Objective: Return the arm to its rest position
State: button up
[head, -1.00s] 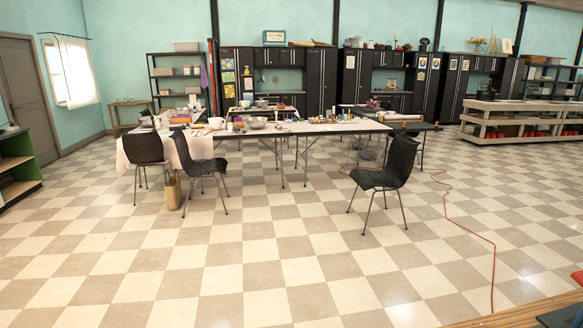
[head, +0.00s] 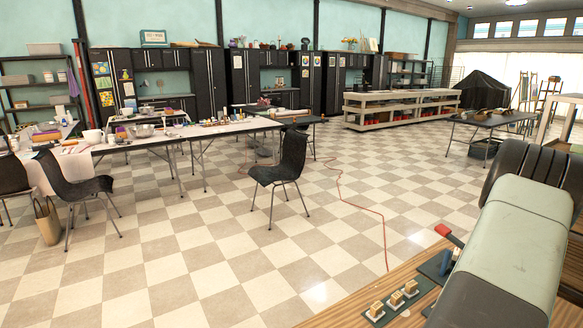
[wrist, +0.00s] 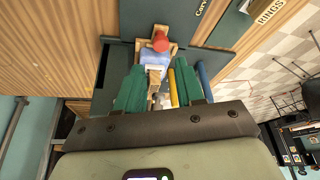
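My arm (head: 508,240) fills the lower right of the head view, over a wooden worktable (head: 350,308). My gripper's fingers are not visible there. In the wrist view, my gripper (wrist: 160,70) has two green fingers spread apart with a gap between them. Through the gap I see a wooden holder with a pale blue block (wrist: 155,60) and a red knob (wrist: 161,41). These appear to lie beyond the fingertips, and I see no grip on them. Yellow (wrist: 172,87) and blue (wrist: 204,80) rods show beside the right finger.
Small wooden stamps (head: 395,300) sit on a dark plate on the worktable, near a red-handled tool (head: 449,236). A black chair (head: 283,165) and a long table (head: 150,145) stand across the checkered floor. A dark table (head: 492,122) stands at right.

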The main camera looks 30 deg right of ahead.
jog(key=x, duration=0.7)
jog(key=shift+a+f, duration=0.1)
jog(key=a, duration=1.2)
jog(key=shift+a, duration=0.2)
notch_tip(320, 180, up, 20)
jog(key=a+m+g, duration=0.2)
jog(key=a+m, duration=0.1)
jog(key=m, duration=0.1)
jog(key=shift+w+x, duration=0.15)
jog(key=shift+x, duration=1.3)
jog(key=shift+w+x, duration=0.1)
jog(key=shift+x, duration=1.35)
